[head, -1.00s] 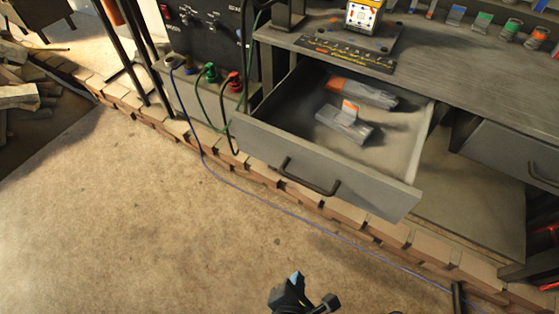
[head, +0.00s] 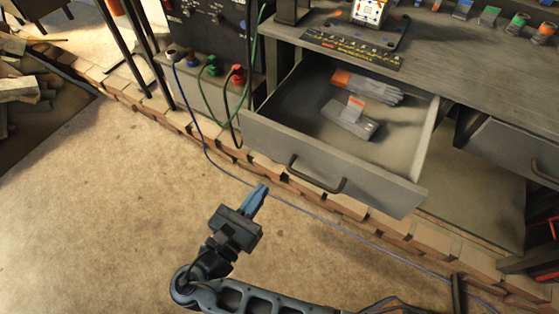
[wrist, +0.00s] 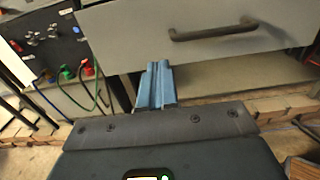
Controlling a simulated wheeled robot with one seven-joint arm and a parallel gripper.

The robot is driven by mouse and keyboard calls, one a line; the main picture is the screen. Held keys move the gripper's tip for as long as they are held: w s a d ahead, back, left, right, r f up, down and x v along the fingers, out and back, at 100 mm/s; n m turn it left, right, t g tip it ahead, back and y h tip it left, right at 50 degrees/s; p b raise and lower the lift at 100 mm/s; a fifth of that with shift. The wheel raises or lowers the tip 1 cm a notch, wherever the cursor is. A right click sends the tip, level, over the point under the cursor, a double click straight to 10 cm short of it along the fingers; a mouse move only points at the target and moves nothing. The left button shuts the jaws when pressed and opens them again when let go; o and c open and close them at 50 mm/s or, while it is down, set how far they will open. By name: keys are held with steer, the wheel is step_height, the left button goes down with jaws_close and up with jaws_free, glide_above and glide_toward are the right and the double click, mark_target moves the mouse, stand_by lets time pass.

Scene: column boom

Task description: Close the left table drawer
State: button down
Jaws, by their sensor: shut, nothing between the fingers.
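The left table drawer (head: 335,166) is pulled out from under the grey workbench, with a dark bar handle (head: 315,175) on its front. A pair of gloves (head: 366,87) and a grey object with an orange part (head: 350,118) lie inside it. My gripper (head: 258,196) is shut and empty, in front of the drawer front and apart from it, left of the handle in the head view. In the wrist view the blue fingers (wrist: 156,86) are together, and the drawer front (wrist: 190,35) with its handle (wrist: 214,29) shows beyond and above them.
A second drawer (head: 514,152) is at the right of the bench (head: 460,62). A dark control box (head: 207,25) with green and red plugs stands left of the open drawer. Cables hang there, and a blue one runs along the brick edging (head: 230,170). The floor in front is clear.

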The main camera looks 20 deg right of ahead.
mark_target(287, 155)
steer(key=p+x, duration=0.1)
steer(key=x, duration=0.8)
steer(key=shift+d, duration=0.1)
